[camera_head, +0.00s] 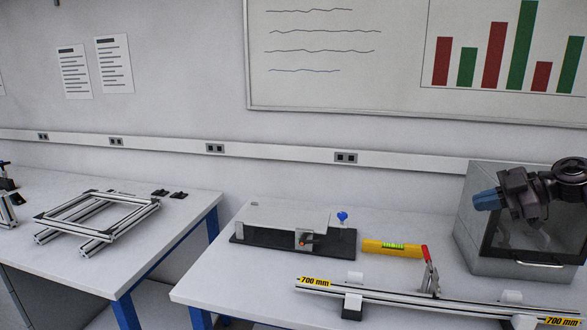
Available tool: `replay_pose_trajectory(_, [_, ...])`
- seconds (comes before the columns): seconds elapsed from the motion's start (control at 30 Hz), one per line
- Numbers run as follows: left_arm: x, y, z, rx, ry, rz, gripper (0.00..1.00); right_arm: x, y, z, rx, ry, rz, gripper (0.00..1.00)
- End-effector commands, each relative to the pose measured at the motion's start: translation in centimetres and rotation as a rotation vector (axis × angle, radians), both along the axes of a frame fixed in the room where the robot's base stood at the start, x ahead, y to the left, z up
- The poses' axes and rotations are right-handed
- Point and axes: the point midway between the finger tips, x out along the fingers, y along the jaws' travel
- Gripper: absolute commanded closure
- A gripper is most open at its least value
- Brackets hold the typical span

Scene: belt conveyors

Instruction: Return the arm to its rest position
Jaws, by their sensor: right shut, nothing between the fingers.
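My right gripper (480,201) shows at the right, at the end of a dark arm that comes in from the right edge. It is shut and empty, and its bluish tip points left. In the picture it lies in front of a grey cabinet (480,262) with a dark front window and a handle. I cannot tell how far it is from the cabinet. My left gripper is not in view.
On the right table (215,287) are a fixture plate (285,217), a yellow level (385,247) and a long aluminium rail (390,297) with a red-handled clamp (428,265). An aluminium frame (100,217) lies on the left table (130,265). A gap separates the tables.

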Motion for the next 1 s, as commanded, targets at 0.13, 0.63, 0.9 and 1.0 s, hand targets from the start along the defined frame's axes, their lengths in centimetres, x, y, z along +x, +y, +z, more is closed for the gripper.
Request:
replay_pose_trajectory(0.13, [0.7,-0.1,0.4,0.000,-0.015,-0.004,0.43,1.6,1.2,2.4,-0.001,-0.259,0.000,1.00])
replay_pose_trajectory(0.63, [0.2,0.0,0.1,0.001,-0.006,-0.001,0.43,2.1,11.4,-4.1,0.182,-0.757,-0.381,1.00])
replay_pose_trajectory(0.9, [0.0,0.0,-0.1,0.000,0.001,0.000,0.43,-3.2,12.7,-15.6,0.207,-0.538,-0.664,1.00])
replay_pose_trajectory(1.0, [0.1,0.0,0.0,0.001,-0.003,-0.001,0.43,-6.0,13.0,-19.7,0.220,-0.429,-0.752,1.00])
